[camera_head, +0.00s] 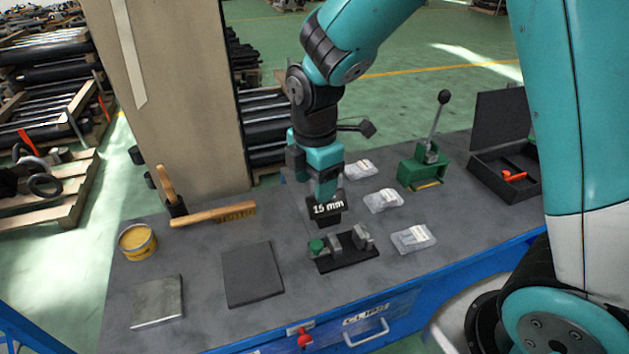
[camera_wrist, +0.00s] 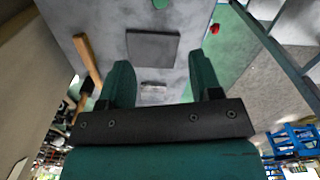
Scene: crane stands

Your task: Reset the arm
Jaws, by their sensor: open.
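My gripper (camera_head: 325,192) hangs from my teal and black arm above the middle of the workbench (camera_head: 205,285). In the wrist view its two green fingers (camera_wrist: 163,80) stand apart, with nothing seen held between them. A black block marked "15 mm" (camera_head: 327,209) shows just below the fingers in the head view. I cannot tell whether the fingers touch it. A dark fixture with a green knob (camera_head: 342,250) lies on the bench in front of the block.
A dark flat plate (camera_head: 252,274), a metal block (camera_head: 158,301), a yellow tin (camera_head: 137,241) and a wooden brush (camera_head: 213,213) lie to the left. Clear packets (camera_head: 413,238), a green lever press (camera_head: 424,168) and an open black case (camera_head: 502,170) are to the right. A beige pillar (camera_head: 172,90) stands behind.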

